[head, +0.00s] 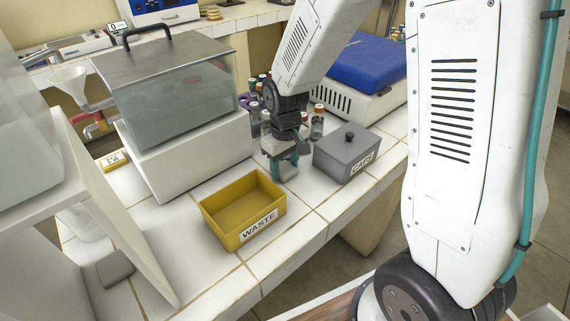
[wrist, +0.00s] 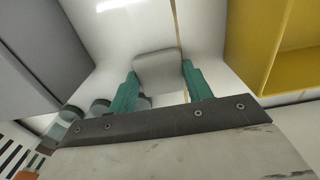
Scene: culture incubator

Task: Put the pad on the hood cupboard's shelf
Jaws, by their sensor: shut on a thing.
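My gripper (head: 287,166) has green fingers and is low over the tiled bench, between the waste bin and the caps box. In the wrist view, my gripper (wrist: 159,82) is shut on a small light-grey pad (wrist: 158,72) with rounded corners. In the head view the pad is mostly hidden by the fingers. The white hood cupboard (head: 122,225) is at the left edge, under a clear hood. A slanted white panel shows at its right side; a grey block (head: 115,268) is by it. I cannot make out the shelf clearly.
The yellow waste bin (head: 243,212) stands left of my gripper, the grey caps box (head: 347,153) right. Capped bottles (head: 317,122) stand close behind. A lidded water bath (head: 178,95) on a white base stands behind the bin. Bare tiles lie between bin and cupboard.

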